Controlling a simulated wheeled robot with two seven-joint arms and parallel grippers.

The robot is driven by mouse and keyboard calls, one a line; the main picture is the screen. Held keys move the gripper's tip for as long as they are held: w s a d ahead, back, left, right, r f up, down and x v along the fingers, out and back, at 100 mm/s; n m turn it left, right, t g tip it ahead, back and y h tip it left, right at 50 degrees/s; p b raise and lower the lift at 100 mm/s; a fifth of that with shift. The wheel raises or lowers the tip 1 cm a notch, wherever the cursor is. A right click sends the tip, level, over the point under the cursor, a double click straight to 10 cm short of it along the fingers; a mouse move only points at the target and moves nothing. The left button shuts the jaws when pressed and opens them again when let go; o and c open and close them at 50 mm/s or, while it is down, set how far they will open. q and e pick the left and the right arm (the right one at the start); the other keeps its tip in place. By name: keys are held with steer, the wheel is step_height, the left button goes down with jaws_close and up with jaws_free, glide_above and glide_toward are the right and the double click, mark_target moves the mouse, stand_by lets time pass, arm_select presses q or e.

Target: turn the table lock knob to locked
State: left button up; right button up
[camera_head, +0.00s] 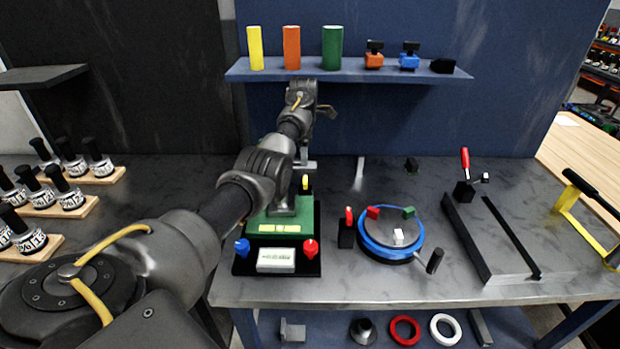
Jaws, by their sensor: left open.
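Several controls show, and no readable label tells which is the table lock knob. A black unit with a green top (257,212) has a blue knob (242,246) at its front left and a red knob (310,248) at its front right. A round table with a blue rim (376,248) stands to its right. A black block with a red handle (348,216) is beside that table's left edge. My right gripper is out of view.
My left arm crosses the left bench and partly covers the green unit. A wall shelf (350,75) holds coloured cylinders. A red-handled clamp (465,165) and rail (470,240) stand right. Labelled bottles (70,195) stand left. The bench behind the round table is mostly clear.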

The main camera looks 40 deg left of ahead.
mark_target(305, 179)
arm_select(q)
step_height(305, 179, down, 10)
steer(key=shift+r+p, duration=0.25)
steer(key=shift+p, duration=0.4)
steer(key=shift+d+f, duration=0.1)
steer(key=shift+f, duration=0.45)
steer(key=c, duration=1)
